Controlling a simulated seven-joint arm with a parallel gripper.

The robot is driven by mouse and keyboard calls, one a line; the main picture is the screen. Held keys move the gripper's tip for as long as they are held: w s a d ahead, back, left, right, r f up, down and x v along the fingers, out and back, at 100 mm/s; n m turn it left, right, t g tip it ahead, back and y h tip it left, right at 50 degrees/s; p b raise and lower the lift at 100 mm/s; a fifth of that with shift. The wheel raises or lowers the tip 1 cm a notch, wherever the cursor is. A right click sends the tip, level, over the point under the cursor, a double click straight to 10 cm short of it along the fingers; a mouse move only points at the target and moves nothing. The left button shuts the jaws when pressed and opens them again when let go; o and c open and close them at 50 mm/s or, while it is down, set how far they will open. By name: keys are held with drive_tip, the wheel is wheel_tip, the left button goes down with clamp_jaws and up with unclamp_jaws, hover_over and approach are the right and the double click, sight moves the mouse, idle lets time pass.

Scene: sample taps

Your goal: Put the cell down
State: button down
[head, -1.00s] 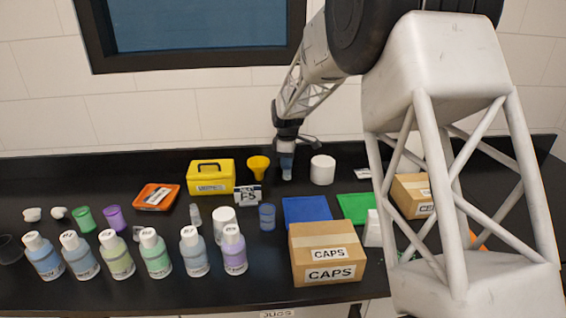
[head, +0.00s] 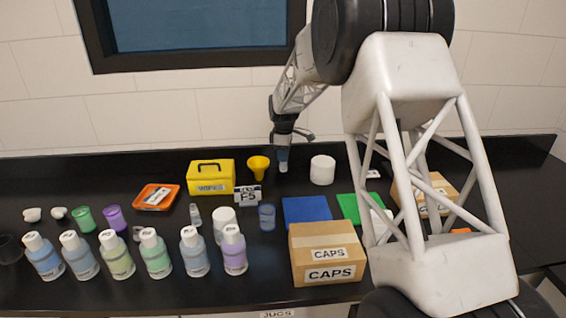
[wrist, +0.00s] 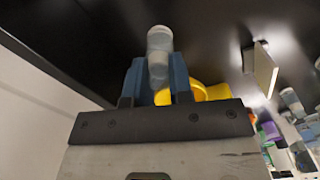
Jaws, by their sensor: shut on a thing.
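My gripper (head: 283,148) is at the back of the bench, pointing down, just right of the yellow funnel (head: 258,167). It is shut on a small clear cell (head: 283,164), which hangs upright below the fingers. In the wrist view the cell (wrist: 159,48) sits between the two blue fingers (wrist: 157,82), its far end sticking out past them. Whether its lower end touches the black bench (head: 330,205) I cannot tell. Another small clear container (head: 195,215) stands at the middle left.
A white cylinder (head: 322,170) stands right of my gripper. A sign marked F5 (head: 247,195) and a yellow wipes box (head: 211,178) are to the left. Blue (head: 306,210) and green mats lie nearer, behind a CAPS box (head: 326,257). Several bottles line the front left.

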drive_tip(key=shift+w, duration=0.4)
drive_tip(key=shift+f, duration=1.8)
drive_tip(key=shift+f, duration=0.1)
drive_tip(key=c, duration=1)
unclamp_jaws()
wheel_tip(320, 180, up, 12)
drive_tip(key=shift+r, duration=0.1)
